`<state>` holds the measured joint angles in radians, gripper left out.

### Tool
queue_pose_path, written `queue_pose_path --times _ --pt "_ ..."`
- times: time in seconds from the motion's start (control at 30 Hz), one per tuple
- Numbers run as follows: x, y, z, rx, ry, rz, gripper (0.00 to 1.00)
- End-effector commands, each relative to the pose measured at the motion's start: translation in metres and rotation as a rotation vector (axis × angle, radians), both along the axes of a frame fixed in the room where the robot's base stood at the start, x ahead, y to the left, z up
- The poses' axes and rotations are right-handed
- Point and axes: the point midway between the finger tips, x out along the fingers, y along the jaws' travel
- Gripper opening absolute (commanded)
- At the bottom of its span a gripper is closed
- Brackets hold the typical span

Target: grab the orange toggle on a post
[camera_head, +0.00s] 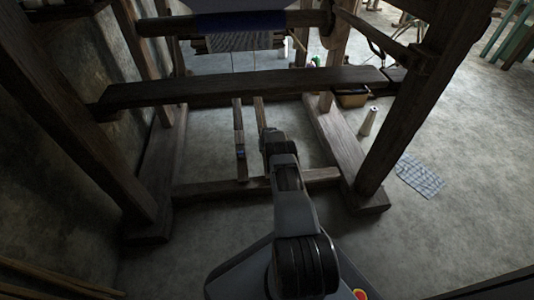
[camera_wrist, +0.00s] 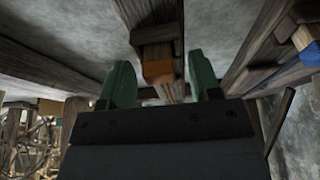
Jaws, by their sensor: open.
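The orange toggle (camera_wrist: 158,71) shows in the wrist view as a small orange block at the end of a dark wooden post (camera_wrist: 150,12). My gripper (camera_wrist: 161,62) has two green fingers, spread apart, one on each side of the toggle in the picture. A gap shows between each finger and the toggle. Whether the toggle lies fully at finger depth I cannot tell. In the head view my arm reaches forward among the lower beams of the loom. The toggle cannot be made out there, and my arm may hide it.
A wooden bar with a blue part (camera_wrist: 304,38) lies to the right in the wrist view. In the head view, a wide cross beam (camera_head: 240,88) spans above the arm's end.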

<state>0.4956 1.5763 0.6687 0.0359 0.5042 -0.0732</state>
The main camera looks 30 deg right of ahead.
Motion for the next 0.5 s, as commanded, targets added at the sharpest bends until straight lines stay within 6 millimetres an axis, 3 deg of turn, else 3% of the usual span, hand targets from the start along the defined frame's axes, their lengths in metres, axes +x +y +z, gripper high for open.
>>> queue_pose_path --times 0.07,0.5 --pt "-0.0002 -0.0001 0.0001 0.000 0.000 0.000 0.53" --pt "-0.0001 0.0003 -0.0001 0.000 0.000 0.000 0.11"
